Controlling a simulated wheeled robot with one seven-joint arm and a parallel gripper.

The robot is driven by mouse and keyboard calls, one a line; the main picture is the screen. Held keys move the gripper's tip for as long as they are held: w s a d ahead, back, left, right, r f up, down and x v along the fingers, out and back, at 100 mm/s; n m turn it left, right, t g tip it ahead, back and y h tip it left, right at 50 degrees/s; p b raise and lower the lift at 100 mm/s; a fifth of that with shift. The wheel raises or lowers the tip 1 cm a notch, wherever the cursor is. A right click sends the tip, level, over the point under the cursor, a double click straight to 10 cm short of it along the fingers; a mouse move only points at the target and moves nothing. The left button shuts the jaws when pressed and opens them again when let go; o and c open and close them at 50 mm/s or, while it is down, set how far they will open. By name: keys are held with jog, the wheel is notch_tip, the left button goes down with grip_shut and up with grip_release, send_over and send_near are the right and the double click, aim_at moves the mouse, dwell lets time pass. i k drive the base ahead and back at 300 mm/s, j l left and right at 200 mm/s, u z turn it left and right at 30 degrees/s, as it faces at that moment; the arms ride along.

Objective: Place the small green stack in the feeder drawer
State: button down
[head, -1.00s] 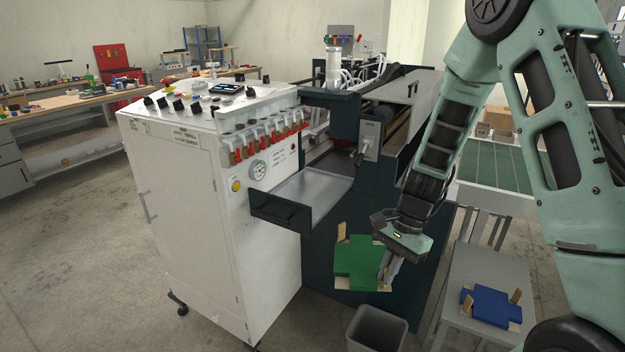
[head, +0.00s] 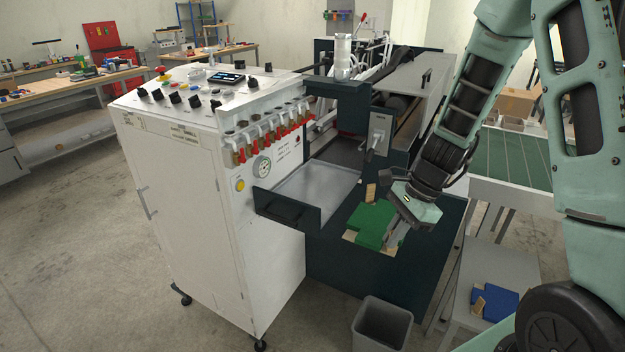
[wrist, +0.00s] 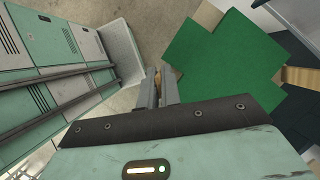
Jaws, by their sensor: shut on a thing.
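The green stack (head: 371,222) is a cross-shaped green piece with tan parts at its edges. My gripper (head: 391,243) is shut on its near right side and holds it in the air, in front of the machine's dark lower panel. In the wrist view the green stack (wrist: 225,62) fills the upper right, beside the fingers of my gripper (wrist: 157,75); the exact grip point is partly hidden. The feeder drawer (head: 318,188) is an open, empty-looking metal tray with a dark front, pulled out of the machine. The held stack is right of and below the drawer.
The white control cabinet (head: 190,210) stands left of the drawer. A grey bin (head: 381,325) is on the floor below the stack. A blue stack (head: 495,302) lies on a grey side table (head: 500,262) at the right. Open floor lies at the left.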

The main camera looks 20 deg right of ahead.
aim_at(318, 185)
jog(key=i, duration=1.25)
